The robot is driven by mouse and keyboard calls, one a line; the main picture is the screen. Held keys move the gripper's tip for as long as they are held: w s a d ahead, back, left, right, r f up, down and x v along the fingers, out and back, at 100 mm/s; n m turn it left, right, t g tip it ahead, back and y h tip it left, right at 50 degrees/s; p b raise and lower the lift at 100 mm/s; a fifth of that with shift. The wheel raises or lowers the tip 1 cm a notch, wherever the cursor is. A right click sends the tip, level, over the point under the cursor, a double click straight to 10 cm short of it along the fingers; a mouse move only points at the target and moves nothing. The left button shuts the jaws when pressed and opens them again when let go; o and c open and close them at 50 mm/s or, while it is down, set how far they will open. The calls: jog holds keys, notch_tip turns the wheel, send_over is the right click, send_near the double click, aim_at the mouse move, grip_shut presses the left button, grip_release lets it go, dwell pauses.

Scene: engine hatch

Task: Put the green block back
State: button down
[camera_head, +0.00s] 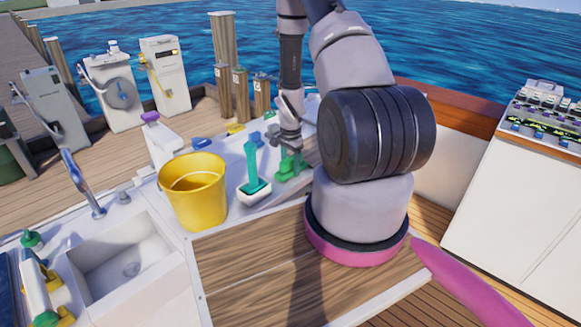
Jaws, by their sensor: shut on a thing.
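The green block (287,170) is at the back of the white counter (222,226), right of a teal brush. My gripper (290,150) points down from above and is shut on the green block's upper part. The fingertips are small and partly hidden, and I cannot tell whether the block touches the surface below it.
A teal brush (251,160) stands in a white holder (254,192) just left of the green block. A yellow bucket (194,200) stands farther left, beside a sink (128,262). Small blue (201,143) and yellow (235,128) pieces lie behind. The wooden hatch top (245,262) in front is clear.

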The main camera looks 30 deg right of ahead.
jog(key=shift+f, duration=0.15)
jog(key=shift+c, duration=0.9)
grip_release()
